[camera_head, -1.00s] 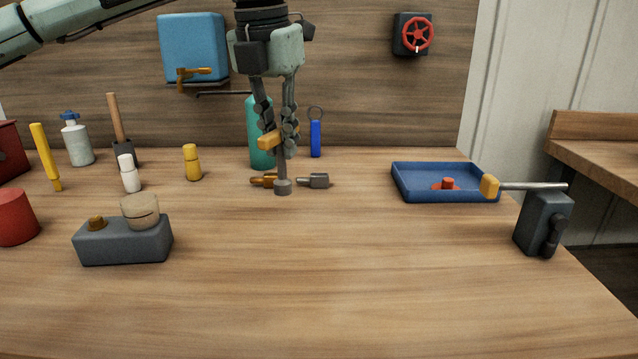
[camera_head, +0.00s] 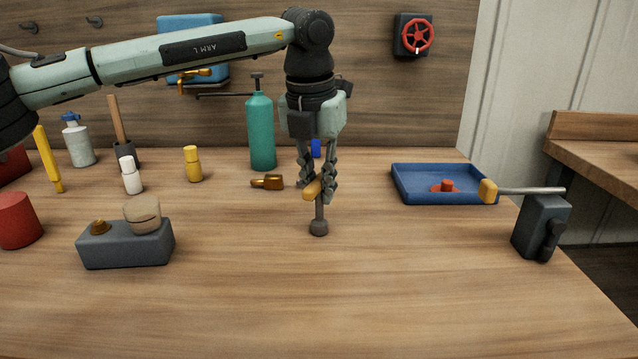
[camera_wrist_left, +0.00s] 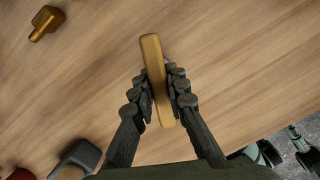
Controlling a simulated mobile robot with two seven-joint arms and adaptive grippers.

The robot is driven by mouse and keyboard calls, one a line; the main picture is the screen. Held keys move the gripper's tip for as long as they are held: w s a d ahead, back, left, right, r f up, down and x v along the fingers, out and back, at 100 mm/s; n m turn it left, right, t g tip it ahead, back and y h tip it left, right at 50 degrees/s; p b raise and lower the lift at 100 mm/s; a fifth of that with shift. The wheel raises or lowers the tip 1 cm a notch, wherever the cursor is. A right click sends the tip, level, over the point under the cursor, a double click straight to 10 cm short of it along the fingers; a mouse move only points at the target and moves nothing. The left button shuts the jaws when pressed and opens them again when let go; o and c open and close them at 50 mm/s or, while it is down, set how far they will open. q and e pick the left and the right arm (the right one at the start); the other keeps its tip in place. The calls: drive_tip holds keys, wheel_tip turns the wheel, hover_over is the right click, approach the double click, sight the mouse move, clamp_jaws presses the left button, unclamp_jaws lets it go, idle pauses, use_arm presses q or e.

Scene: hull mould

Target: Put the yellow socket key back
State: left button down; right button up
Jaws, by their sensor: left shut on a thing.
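The yellow socket key has a yellow cross handle (camera_head: 312,190) and a grey shaft ending in a round socket (camera_head: 319,227). My left gripper (camera_head: 317,187) is shut on it and holds it upright with the socket pointing down. The socket is over the bare middle of the table; I cannot tell whether it touches the wood. In the left wrist view the handle (camera_wrist_left: 157,75) lies between the fingertips (camera_wrist_left: 161,95), and it hides the shaft.
Left are a grey block (camera_head: 127,246) and a red cylinder (camera_head: 17,221). Right are a blue tray (camera_head: 410,190) and a dark block (camera_head: 540,228) with a rod. The front table is clear.

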use_arm(q)
drive_tip(key=shift+f, duration=0.1)
drive_tip(key=c, duration=1.5)
unclamp_jaws()
use_arm(e)
drive_tip(key=shift+w+r, duration=0.2)
drive_tip(key=shift+r, duration=0.15)
use_arm(q)
drive_tip(key=shift+r, duration=0.65)
drive_tip(key=r, duration=0.3)
drive_tip(key=shift+s+a+r+b, duration=0.1)
drive_tip(key=shift+s+r+b, duration=0.2)
drive_tip(key=shift+s, duration=0.05)
drive_tip(key=r, duration=0.4)
drive_tip(key=s+r, duration=0.1)
drive_tip(key=r, duration=0.1)
drive_tip(key=shift+a, duration=0.2)
drive_tip(key=shift+s+a+r, duration=0.1)
drive_tip(key=shift+s+r, duration=0.05)
drive_tip(key=shift+r, duration=0.5)
use_arm(e)
drive_tip(key=shift+w+a+r, duration=0.1)
drive_tip(key=shift+w+r, duration=0.1)
drive_tip(key=shift+r, duration=0.35)
drive_tip(key=shift+w+a+r, duration=0.1)
drive_tip(key=shift+w+r, duration=0.1)
drive_tip(key=shift+r, duration=0.3)
